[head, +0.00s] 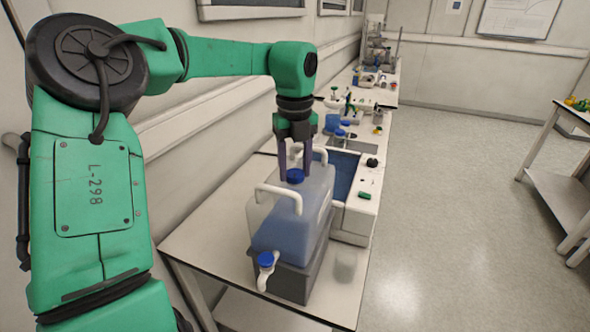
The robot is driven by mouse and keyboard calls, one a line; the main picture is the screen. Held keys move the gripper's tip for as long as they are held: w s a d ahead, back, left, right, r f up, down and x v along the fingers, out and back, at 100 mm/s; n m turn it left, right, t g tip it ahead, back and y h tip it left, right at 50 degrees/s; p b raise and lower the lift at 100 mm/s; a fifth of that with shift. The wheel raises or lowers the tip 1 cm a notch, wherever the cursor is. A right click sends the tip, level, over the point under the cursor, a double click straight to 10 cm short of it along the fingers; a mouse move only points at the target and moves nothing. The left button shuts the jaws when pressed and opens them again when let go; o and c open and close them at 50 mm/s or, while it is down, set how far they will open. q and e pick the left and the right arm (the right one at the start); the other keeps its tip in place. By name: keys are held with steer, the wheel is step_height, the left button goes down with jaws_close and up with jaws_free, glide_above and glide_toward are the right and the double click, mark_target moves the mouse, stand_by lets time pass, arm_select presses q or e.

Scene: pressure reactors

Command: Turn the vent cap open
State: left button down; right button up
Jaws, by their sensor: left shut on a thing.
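A translucent carboy (283,233) with blue liquid and white handles stands in a dark grey tray (293,284) on the bench. Its blue vent cap (295,175) is on the top, between the two handles. My left gripper (296,172) points down from above with its fingers on either side of the cap, shut on it. The thread under the cap is hidden, so I cannot tell how far it is turned. A blue-topped white spigot (265,268) is low on the carboy's front. My right gripper is out of view.
The white bench top (215,240) is clear left of the carboy. Behind it are a blue-topped sink area (345,172) and several bottles and instruments along the wall. Open floor (450,200) lies to the right, with another table (550,175) at the far right.

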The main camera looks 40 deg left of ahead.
mark_target(295, 172)
arm_select(q)
steer(key=shift+n, duration=1.1)
steer(key=shift+c, duration=1.4)
jaws_free()
step_height(295, 172, up, 14)
steer(key=p, duration=0.1)
steer(key=shift+r+p, duration=0.25)
steer(key=shift+p, duration=0.15)
